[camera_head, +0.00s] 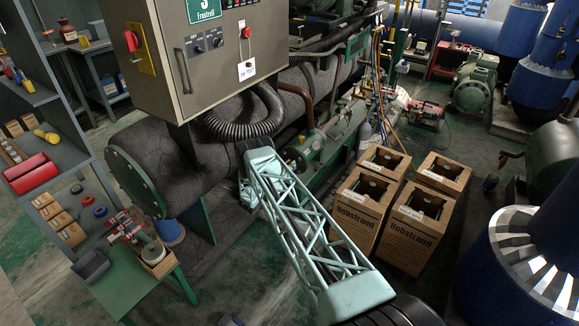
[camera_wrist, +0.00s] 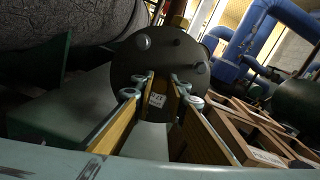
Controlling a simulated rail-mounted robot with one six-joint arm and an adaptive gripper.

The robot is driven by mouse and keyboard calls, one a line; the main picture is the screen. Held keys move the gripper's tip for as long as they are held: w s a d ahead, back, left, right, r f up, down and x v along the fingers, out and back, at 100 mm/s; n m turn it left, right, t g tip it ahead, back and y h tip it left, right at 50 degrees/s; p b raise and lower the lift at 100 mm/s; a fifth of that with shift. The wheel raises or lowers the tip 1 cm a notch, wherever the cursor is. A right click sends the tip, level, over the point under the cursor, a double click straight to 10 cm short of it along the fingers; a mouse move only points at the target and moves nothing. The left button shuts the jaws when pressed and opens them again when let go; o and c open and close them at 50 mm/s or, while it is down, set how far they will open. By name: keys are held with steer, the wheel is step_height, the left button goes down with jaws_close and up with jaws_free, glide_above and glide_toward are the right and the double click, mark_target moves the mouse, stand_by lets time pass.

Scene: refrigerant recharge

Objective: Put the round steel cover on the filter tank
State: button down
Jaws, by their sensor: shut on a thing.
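In the wrist view, a dark round cover (camera_wrist: 140,60) with bolt-like knobs on its face stands ahead of my gripper (camera_wrist: 165,88). The two fingers, with yellow-brown sides and metal joints, converge at the cover's lower middle and are shut on it. The exact grip point is hard to see, and a small white label shows between the fingertips. In the head view, my pale green lattice arm reaches toward the machinery, and its far end and the cover are not clear there. A green horizontal tank (camera_head: 312,150) beyond the arm may be the filter tank; I cannot tell whether the cover touches it.
Several open wooden crates (camera_head: 372,205) stand right of my arm. A grey control cabinet (camera_head: 215,60) hangs above a large dark insulated cylinder (camera_head: 170,160). A ribbed hose (camera_head: 245,125) curves beside it. Shelves (camera_head: 65,130) and a green table (camera_head: 130,285) are at left.

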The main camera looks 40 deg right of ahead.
steer(key=shift+w+r, duration=0.1)
stand_by(0.3)
steer(key=c, duration=2.6)
jaws_free()
steer(key=shift+d, duration=0.15)
steer(key=shift+o, duration=0.5)
steer(key=shift+f, duration=0.2)
steer(key=shift+a, duration=0.2)
steer(key=v, duration=0.8)
steer(key=shift+d+r, duration=0.1)
